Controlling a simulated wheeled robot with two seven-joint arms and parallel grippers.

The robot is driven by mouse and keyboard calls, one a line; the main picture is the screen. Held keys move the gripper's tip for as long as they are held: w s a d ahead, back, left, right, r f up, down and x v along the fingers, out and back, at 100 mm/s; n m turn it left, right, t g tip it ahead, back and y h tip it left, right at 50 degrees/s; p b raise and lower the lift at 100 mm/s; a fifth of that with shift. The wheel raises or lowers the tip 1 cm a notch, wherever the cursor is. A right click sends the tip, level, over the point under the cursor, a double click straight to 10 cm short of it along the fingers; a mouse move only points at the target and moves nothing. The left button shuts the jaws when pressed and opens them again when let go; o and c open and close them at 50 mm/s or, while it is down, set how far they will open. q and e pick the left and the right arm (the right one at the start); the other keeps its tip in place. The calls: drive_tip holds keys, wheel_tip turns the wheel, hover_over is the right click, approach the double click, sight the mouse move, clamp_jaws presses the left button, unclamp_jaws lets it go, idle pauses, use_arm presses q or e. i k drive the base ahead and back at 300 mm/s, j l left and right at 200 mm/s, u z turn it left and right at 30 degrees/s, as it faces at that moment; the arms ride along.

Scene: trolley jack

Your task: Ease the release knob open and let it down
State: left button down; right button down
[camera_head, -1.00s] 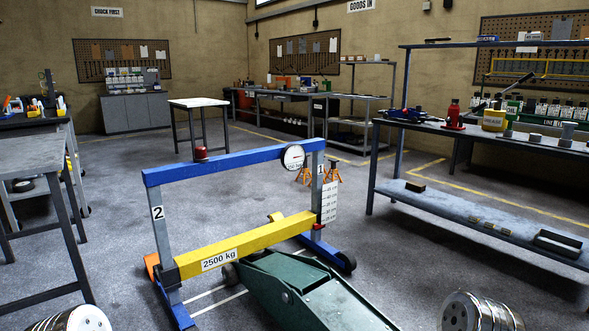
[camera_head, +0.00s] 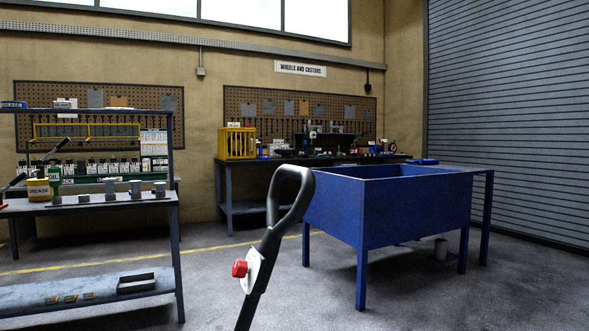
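A black jack handle (camera_head: 271,240) with a looped grip (camera_head: 291,200) at its top rises from the bottom edge, tilted up to the right. A red knob (camera_head: 239,268) sits on a pale plate (camera_head: 251,271) on the left side of the handle's shaft. The rest of the jack is outside the view. Neither of my grippers is in view, and nothing is seen touching the handle or the knob.
A blue open-topped tank on legs (camera_head: 390,212) stands behind and right of the handle. A grey bench with shelves (camera_head: 130,208) is at the left. A cluttered workbench (camera_head: 231,186) lines the back wall. A grey shutter (camera_head: 510,120) closes the right side. Grey floor is open between.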

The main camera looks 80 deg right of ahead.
sight(241, 269)
drive_tip(key=z, duration=2.6)
